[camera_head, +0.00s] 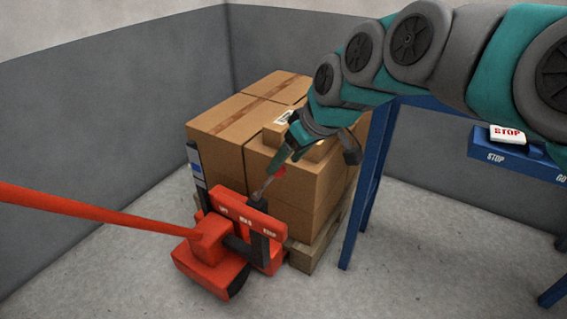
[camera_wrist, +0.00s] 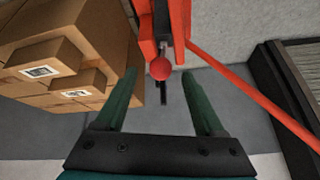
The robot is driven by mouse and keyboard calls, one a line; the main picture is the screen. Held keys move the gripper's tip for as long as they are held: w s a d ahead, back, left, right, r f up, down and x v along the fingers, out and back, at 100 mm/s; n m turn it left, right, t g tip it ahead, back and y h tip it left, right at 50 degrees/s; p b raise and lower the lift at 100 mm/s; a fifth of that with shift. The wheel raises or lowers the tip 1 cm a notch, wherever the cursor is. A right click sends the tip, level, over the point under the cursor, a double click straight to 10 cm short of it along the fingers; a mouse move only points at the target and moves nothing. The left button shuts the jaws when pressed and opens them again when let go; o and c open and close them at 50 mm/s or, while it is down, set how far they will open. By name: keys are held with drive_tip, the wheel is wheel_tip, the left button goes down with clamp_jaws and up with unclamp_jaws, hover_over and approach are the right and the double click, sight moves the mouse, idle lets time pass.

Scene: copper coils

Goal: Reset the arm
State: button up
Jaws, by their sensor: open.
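My arm reaches in from the upper right in the camera_head view, bent downward. My gripper (camera_head: 268,180) is low over the red pallet jack (camera_head: 208,262), in front of the stacked boxes. In the camera_wrist view, the green fingers of my gripper (camera_wrist: 159,80) are spread wide with nothing held. A red ball knob (camera_wrist: 161,68) on a dark lever shows between and beyond the fingertips. Both fingers appear apart from it, but the depth is hard to judge.
Cardboard boxes (camera_head: 225,117) stand on a wooden pallet (camera_head: 312,252) close to my gripper. The jack's long red handle (camera_head: 85,208) slants left. The floor at left is clear.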

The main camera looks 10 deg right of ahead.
drive_tip(key=s+d+f+m+g+h+p, duration=0.1)
drive_tip(key=s+d+f+m+g, duration=0.1)
drive_tip(key=s, duration=0.7)
drive_tip(key=s+d+f+m+g+h+p, duration=0.1)
drive_tip(key=s+d+f+m+g, duration=0.1)
drive_tip(key=s, duration=0.7)
drive_tip(key=s+d+f+m+g+h+p, duration=0.1)
drive_tip(key=s+d+f+m+g+h, duration=0.1)
drive_tip(key=s+f, duration=0.4)
drive_tip(key=s+d+m, duration=0.1)
drive_tip(key=s+d, duration=0.1)
drive_tip(key=s, duration=0.1)
drive_tip(key=shift+s, duration=0.2)
